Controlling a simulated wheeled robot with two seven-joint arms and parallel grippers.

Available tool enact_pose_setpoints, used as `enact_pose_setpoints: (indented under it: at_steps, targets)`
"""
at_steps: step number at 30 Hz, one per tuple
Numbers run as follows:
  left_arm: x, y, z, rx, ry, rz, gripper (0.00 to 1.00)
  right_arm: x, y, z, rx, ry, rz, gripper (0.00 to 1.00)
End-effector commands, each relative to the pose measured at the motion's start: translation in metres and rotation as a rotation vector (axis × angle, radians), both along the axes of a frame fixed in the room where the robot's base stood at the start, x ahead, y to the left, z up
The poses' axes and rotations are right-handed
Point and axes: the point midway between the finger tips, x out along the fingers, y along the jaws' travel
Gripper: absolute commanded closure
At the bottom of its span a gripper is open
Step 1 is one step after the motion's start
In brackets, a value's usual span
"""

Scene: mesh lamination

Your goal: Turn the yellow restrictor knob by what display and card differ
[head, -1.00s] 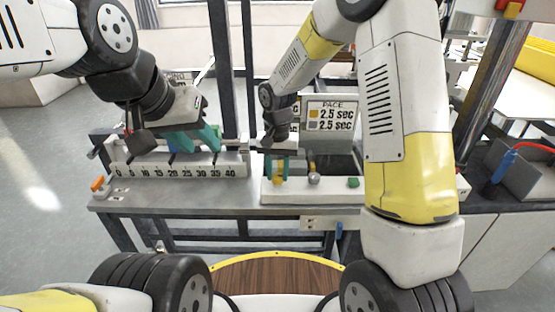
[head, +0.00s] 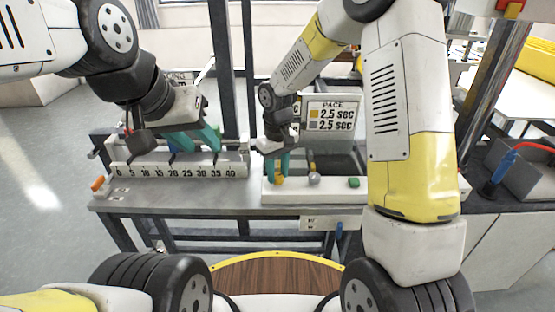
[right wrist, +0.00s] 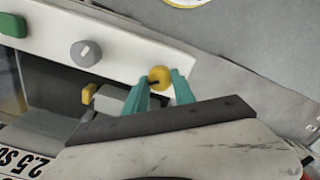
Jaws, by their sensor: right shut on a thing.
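The yellow knob (head: 279,180) is at the left end of the white control strip; it shows with a dark pointer mark in the right wrist view (right wrist: 160,75). My right gripper (head: 278,176) points down with its teal fingers on both sides of the knob, shut on it; the fingers also show in the right wrist view (right wrist: 162,86). A white card (head: 333,115) behind reads "PACE", with 2.5 sec beside a yellow square and 2.5 sec beside a grey one. A panel to its left is mostly hidden by my right arm. My left gripper (head: 200,140) hangs above the scale; its opening is unclear.
A grey knob (head: 314,179) and a green button (head: 354,182) sit to the right on the same strip. A scale marked 0 to 40 (head: 178,172) is at left on the bench, with an orange-tipped part (head: 98,184) at its left end.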

Motion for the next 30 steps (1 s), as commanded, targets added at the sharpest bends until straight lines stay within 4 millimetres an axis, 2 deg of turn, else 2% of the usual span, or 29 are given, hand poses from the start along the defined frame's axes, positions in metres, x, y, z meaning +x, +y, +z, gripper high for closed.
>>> enact_pose_setpoints:
  at_steps: [15, 16, 19, 30]
  targets:
    - [0.0000, 0.0000, 0.0000, 0.000, 0.000, 0.000, 0.64, -0.0003, -0.0002, 0.0001, -0.001, 0.001, 0.021, 1.00]
    - [0.0000, 0.0000, 0.0000, 0.000, 0.000, 0.000, 0.64, -0.0003, -0.0002, 0.0001, -0.001, 0.001, 0.021, 0.67]
    - [0.0000, 0.0000, 0.0000, 0.000, 0.000, 0.000, 0.64, -0.0002, -0.0001, 0.0001, -0.001, 0.001, 0.021, 0.47]
    - [0.0000, 0.0000, 0.0000, 0.000, 0.000, 0.000, 0.64, 0.0004, 0.0001, 0.0038, 0.000, -0.002, 0.020, 0.47]
